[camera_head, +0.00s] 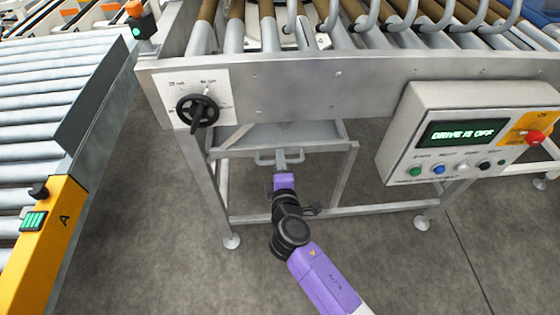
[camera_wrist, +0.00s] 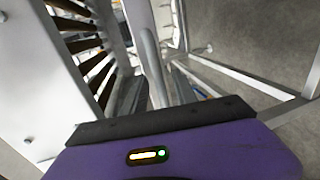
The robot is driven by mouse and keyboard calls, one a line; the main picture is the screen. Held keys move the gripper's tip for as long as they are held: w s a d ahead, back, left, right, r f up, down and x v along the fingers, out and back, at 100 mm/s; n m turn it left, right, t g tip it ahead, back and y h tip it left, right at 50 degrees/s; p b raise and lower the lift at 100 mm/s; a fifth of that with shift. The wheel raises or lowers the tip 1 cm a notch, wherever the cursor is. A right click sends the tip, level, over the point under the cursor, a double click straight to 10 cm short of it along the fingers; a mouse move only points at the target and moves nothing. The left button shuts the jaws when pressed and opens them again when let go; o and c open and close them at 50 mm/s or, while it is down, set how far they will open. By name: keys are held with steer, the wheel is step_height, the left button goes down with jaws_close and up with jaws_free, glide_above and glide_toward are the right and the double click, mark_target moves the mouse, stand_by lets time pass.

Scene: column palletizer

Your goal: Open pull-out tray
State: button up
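The pull-out tray (camera_head: 318,143) is a grey metal tray under the roller conveyor, between the stand's legs. Its front carries a grey bar handle (camera_head: 262,158). My gripper (camera_head: 282,160) is at the middle of this handle, with its fingertips overlapping the bar. In the wrist view the handle (camera_wrist: 153,68) runs up from the dark edge of my gripper.
A black handwheel (camera_head: 198,110) sits on the conveyor frame above left. A control box (camera_head: 465,135) reading "DRIVE IS OFF" hangs at right. The stand's lower crossbar (camera_head: 350,210) runs near my arm. Another roller conveyor (camera_head: 60,85) stands at left. The floor in front is clear.

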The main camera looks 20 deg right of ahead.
steer(key=shift+w+d, duration=0.1)
steer(key=shift+w, duration=0.25)
jaws_close()
steer(key=shift+f, duration=0.1)
stand_by(1.1)
